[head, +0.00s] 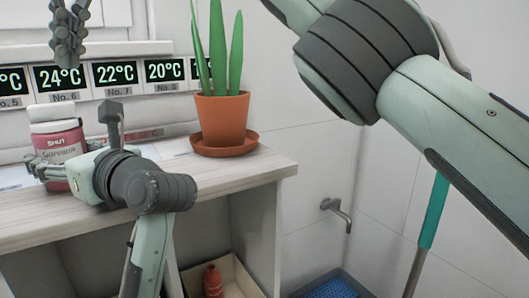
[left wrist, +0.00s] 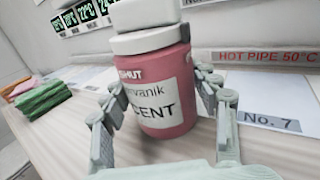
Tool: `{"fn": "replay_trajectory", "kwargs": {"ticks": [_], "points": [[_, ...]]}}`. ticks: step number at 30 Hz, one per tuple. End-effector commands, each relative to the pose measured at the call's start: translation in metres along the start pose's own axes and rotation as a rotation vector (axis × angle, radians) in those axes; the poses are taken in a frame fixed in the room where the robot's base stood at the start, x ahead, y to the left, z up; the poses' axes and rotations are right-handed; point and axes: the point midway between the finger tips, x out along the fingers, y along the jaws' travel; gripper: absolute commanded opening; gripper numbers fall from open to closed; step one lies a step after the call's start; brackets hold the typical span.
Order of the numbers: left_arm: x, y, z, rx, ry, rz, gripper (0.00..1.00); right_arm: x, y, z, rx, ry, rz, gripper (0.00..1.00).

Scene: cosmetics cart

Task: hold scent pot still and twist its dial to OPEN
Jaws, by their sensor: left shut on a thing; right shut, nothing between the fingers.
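The scent pot (head: 62,146) is a pink-red jar with a white label, upright on the wooden cart top at the left. Its white dial (head: 52,113) sits on top, and the word SHUT shows just below it. In the left wrist view the pot (left wrist: 163,115) stands between my fingers, with its dial (left wrist: 147,40) cut off at the top edge. My left gripper (head: 45,174) is shut on the pot's body, low down. My right gripper (head: 66,62) is shut and empty, in the air above the pot and apart from its dial.
A potted plant (head: 222,118) stands on a saucer to the right. Temperature displays (head: 115,74) line the wall behind. A red "HOT PIPE" label (left wrist: 268,56) and a "No. 7" card (left wrist: 270,115) lie near the pot. Folded cloths (left wrist: 40,97) lie left in the wrist view.

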Motion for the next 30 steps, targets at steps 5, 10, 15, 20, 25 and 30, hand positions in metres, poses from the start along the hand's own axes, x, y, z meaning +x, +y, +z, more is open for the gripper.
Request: {"fn": "replay_trajectory", "kwargs": {"ticks": [5,10,15,20,25,30], "points": [[0.000,0.000,0.000,-0.001,-0.001,0.000,0.76,0.000,0.000,0.000,0.000,0.000,0.000,0.00],[0.000,0.000,0.000,0.000,0.000,0.000,0.84,0.000,0.000,0.000,0.000,0.000,0.000,0.00],[0.000,0.000,0.000,0.000,0.000,0.000,0.84,0.000,0.000,0.000,0.000,0.000,0.000,0.00],[-0.009,-0.001,-0.001,0.000,0.002,-0.003,0.84,0.000,0.000,0.000,0.000,0.000,0.000,0.00],[-0.040,-0.001,-0.001,0.000,0.004,-0.006,0.84,0.000,0.000,0.000,0.000,0.000,0.000,0.00],[-0.077,-0.001,-0.001,-0.001,0.004,-0.005,0.84,0.000,0.000,0.000,0.000,0.000,0.000,0.00]]}}
